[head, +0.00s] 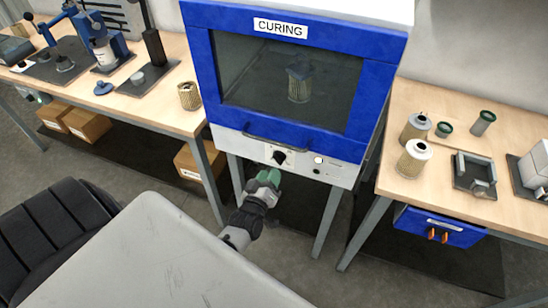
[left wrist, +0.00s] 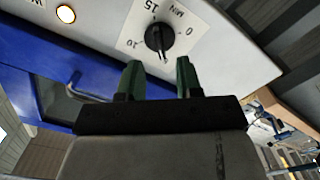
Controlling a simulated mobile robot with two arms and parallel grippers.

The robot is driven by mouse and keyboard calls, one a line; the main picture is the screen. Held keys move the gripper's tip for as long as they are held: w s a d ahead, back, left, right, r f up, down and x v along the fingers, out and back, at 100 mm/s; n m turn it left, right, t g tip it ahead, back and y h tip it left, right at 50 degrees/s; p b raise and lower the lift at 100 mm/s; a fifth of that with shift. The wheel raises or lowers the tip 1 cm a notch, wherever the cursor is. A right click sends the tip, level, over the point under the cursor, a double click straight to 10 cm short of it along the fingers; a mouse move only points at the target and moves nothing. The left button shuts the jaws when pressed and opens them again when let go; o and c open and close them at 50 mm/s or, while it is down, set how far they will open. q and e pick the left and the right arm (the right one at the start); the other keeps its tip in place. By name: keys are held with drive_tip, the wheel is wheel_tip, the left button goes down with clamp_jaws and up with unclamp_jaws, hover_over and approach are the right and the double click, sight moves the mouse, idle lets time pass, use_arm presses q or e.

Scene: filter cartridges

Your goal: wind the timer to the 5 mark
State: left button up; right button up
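The timer is a black knob (left wrist: 159,38) on a white dial plate, with 0, 10, 15 and MIN readable in the left wrist view. A 5 cannot be made out there, and the knob's exact setting is unclear. In the head view the timer knob (head: 279,157) is on the front panel of the blue curing oven (head: 375,75). My left gripper (left wrist: 160,78) has its two green fingers apart with nothing between them. They point toward the knob and are short of it. In the head view the left gripper (head: 268,177) is just below and left of the knob. My right gripper is out of view.
A lit round lamp (head: 318,160) is right of the knob, and a handle bar (head: 275,142) runs above the panel. A filter cartridge (head: 299,85) shows behind the oven window. Workbenches with cartridges and tools stand on both sides; a grey surface (head: 160,255) fills the foreground.

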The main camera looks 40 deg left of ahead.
use_arm(q)
drive_tip(key=v, duration=0.6)
drive_tip(key=shift+b, duration=0.3)
drive_tip(key=shift+w, duration=0.1)
drive_tip(key=s+d+f+m+g+h, duration=0.2)
drive_tip(key=s+d+f+m+g, duration=0.35)
drive_tip(key=f, duration=0.75)
drive_tip(key=s+d+f+m+g+h, duration=0.25)
drive_tip(key=s+f, duration=0.55)
drive_tip(key=f, duration=0.4)
drive_tip(key=s+a+f+m+g, duration=0.1)
drive_tip(key=s+f+g, duration=0.3)
drive_tip(key=s, duration=0.6)
drive_tip(key=s+f+m+g, duration=0.3)
drive_tip(key=s+f, duration=0.3)
drive_tip(key=s, duration=0.4)
drive_tip(key=shift+s+a+m+g, duration=0.3)
drive_tip(key=shift+a+g, duration=0.1)
drive_tip(key=shift+g, duration=0.3)
